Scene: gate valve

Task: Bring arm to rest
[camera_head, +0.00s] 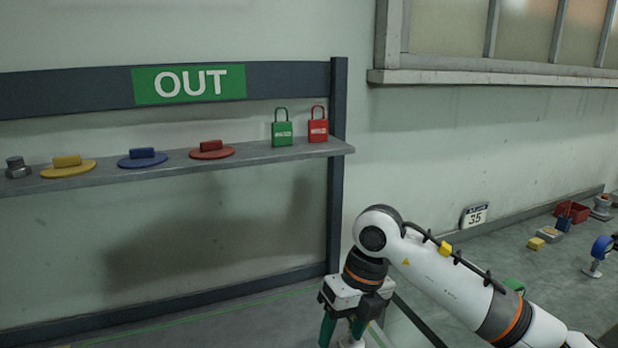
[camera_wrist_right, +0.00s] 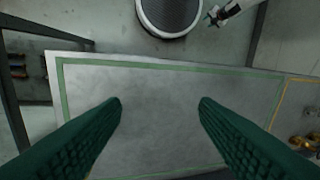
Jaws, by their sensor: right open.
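My right arm comes in from the lower right in the head view, bent at the elbow. Its right gripper (camera_head: 342,332) points down in front of the rack, and its fingertips are cut off by the lower edge. In the right wrist view the two green fingers of the right gripper (camera_wrist_right: 160,103) stand wide apart with nothing between them. Below them is a bare grey surface (camera_wrist_right: 160,135) with a green outline. My left gripper is not in the head view.
A rack's shelf (camera_head: 240,156) under an OUT sign (camera_head: 188,84) holds yellow, blue and red lidded discs, a green padlock (camera_head: 282,128) and a red padlock (camera_head: 317,126). A red bin (camera_head: 573,211) and small items stand at right. A round dark-topped object (camera_wrist_right: 171,14) shows in the wrist view.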

